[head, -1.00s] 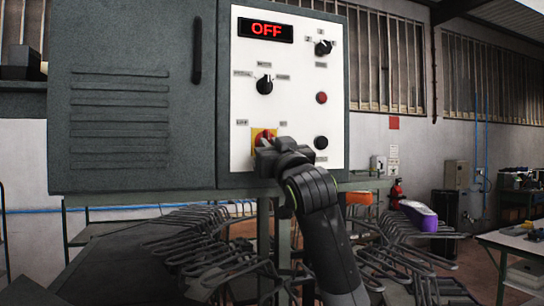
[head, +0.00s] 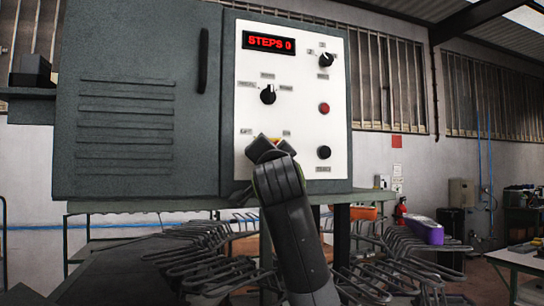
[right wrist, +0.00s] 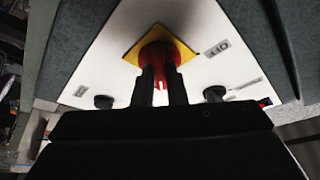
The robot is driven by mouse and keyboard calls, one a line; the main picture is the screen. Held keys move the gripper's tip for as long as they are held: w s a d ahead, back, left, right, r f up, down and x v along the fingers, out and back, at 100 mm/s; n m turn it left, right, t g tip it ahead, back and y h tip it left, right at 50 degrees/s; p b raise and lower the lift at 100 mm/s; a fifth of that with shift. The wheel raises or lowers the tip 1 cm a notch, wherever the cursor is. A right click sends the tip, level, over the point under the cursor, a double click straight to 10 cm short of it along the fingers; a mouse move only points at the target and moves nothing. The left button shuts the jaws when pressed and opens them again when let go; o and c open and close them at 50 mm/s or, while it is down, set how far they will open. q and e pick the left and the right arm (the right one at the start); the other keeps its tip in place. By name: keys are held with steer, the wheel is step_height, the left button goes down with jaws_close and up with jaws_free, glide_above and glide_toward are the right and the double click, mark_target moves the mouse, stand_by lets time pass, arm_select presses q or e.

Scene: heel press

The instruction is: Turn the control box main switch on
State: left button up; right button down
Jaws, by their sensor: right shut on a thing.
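The grey control box (head: 140,110) has a white panel (head: 300,100) with a red-lit display (head: 269,41) reading "STEPS 0". The main switch is a red knob (right wrist: 158,52) on a yellow plate (right wrist: 131,54), low on the panel. My right gripper (head: 266,150) reaches up to it from below and covers most of it in the head view. In the right wrist view, my right gripper's two fingers (right wrist: 161,82) are shut on the red knob, one on each side. My left gripper is not in view.
The panel also carries two black selector knobs (head: 268,95), a red button (head: 324,108) and a black button (head: 323,152). A rack of bent metal hangers (head: 210,250) stands below the box. A purple-and-white item (head: 426,229) lies at the right.

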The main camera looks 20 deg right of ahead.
steer(key=shift+m, duration=0.5)
steer(key=c, duration=1.5)
jaws_free()
steer(key=shift+o, duration=0.2)
steer(key=shift+n, duration=0.3)
